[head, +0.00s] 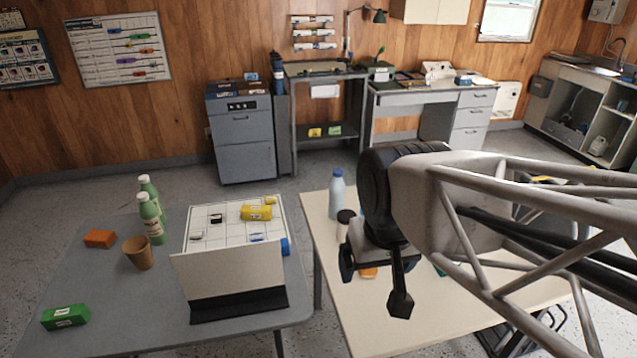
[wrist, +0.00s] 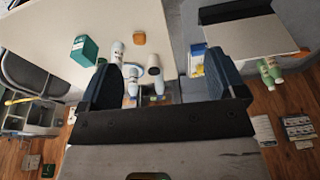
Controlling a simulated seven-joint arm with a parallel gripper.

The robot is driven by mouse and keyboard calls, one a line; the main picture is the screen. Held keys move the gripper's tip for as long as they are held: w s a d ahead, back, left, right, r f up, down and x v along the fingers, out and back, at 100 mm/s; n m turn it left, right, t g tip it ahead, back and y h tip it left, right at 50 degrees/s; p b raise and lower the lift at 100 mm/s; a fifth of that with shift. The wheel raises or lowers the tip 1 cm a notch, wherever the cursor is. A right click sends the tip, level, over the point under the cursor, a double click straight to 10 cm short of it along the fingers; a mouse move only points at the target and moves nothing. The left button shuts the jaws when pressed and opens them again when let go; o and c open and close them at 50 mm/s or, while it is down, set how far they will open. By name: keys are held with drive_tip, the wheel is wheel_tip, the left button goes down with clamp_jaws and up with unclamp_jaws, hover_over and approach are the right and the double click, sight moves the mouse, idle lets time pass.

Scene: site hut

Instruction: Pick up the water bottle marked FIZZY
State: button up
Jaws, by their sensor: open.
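No marking reading FIZZY is legible. Two green bottles with pale caps and labels, a front one (head: 152,222) and a rear one (head: 148,190), stand upright on the grey table at the left. A pale blue bottle (head: 337,196) with a blue cap stands on the cream table, left of my arm. My gripper (head: 374,280) is open above the cream table, pointing down. In the wrist view nothing is gripped between its fingers (wrist: 160,84); several pale containers show beyond them, and the green bottles (wrist: 269,72) are at the right.
A dark-topped jar (head: 345,222) stands beside the blue bottle. An orange block (wrist: 139,38) and teal box (wrist: 84,50) lie on the cream table (head: 440,318). The grey table holds a slanted board (head: 228,276), brown cup (head: 138,253), orange box (head: 100,238) and green box (head: 65,317).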

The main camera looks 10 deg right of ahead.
drive_tip(key=w+f+m+y, duration=0.2)
drive_tip(key=w+m+y, duration=0.35)
drive_tip(key=w, duration=0.95)
drive_tip(key=w+f+m+y, duration=0.2)
drive_tip(key=w+m, duration=0.6)
drive_tip(key=w, duration=0.6)
drive_tip(key=w+d+f+m+t, duration=0.2)
drive_tip(key=w+d+f+m, duration=0.2)
drive_tip(key=w, duration=0.4)
drive_tip(key=w+d+f+m+t+y, duration=0.1)
drive_tip(key=w+d+f+m+t, duration=0.2)
drive_tip(key=w+d, duration=0.4)
drive_tip(key=w+d+f+m+t, duration=0.2)
drive_tip(key=w+d+f+m, duration=0.3)
drive_tip(key=w, duration=0.3)
drive_tip(key=shift+w+d+f+m+t, duration=0.3)
drive_tip(key=shift+f+m, duration=0.2)
drive_tip(key=shift+m, duration=0.35)
drive_tip(key=shift+f+y, duration=0.15)
drive_tip(key=shift+y, duration=0.1)
approach(337, 195)
drive_tip(key=w, duration=0.4)
drive_tip(key=shift+x, duration=1.15)
drive_tip(key=shift+s+f, duration=0.1)
drive_tip(key=shift+f, duration=0.1)
